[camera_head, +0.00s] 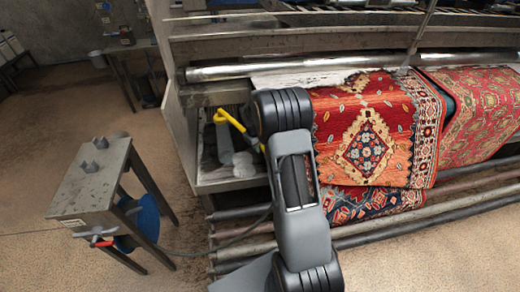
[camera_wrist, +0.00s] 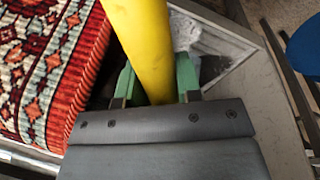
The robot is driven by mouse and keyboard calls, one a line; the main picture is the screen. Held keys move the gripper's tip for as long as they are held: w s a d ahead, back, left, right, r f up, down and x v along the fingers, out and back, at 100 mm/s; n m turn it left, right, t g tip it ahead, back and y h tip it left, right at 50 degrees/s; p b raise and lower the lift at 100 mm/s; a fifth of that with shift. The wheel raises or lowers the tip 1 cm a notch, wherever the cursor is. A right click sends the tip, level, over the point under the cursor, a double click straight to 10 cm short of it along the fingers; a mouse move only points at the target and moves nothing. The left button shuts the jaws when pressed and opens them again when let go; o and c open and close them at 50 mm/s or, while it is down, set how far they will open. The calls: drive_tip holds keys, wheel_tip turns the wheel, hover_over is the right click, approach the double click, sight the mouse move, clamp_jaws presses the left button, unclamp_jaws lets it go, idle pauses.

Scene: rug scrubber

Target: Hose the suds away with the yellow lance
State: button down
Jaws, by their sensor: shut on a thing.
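The yellow lance (camera_head: 230,121) shows in the head view at the left end of the machine, partly hidden by my arm. In the wrist view the yellow lance (camera_wrist: 141,32) runs up between the green fingers of my gripper (camera_wrist: 155,82), which is shut on it. My gripper is hidden behind my arm in the head view. A red patterned rug (camera_head: 365,140) hangs over the machine's rollers; it also fills the left of the wrist view (camera_wrist: 45,70). White, suds-like matter (camera_head: 302,77) lies along the rug's top edge. More pale matter (camera_wrist: 186,32) shows beside the lance.
A small metal bench (camera_head: 92,182) stands at the left, with a red-handled tap (camera_head: 103,243) and a blue coil (camera_head: 147,216) beneath. A hose (camera_head: 225,243) runs from there toward the machine. A second rug (camera_head: 482,105) lies at the right. Floor at the left is mostly clear.

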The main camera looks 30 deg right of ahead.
drive_tip(key=s+a+f+m+b, duration=0.15)
drive_tip(key=s+f+b, duration=0.25)
drive_tip(key=s, duration=0.5)
drive_tip(key=s+a+f+m+b, duration=0.1)
drive_tip(key=s+a+f+b, duration=0.15)
drive_tip(key=s, duration=0.65)
drive_tip(key=w+d, duration=0.2)
drive_tip(key=w, duration=0.5)
drive_tip(key=w+d+f, duration=0.1)
drive_tip(key=w+d, duration=0.1)
drive_tip(key=w, duration=0.5)
drive_tip(key=shift+d, duration=0.25)
idle(1.0)
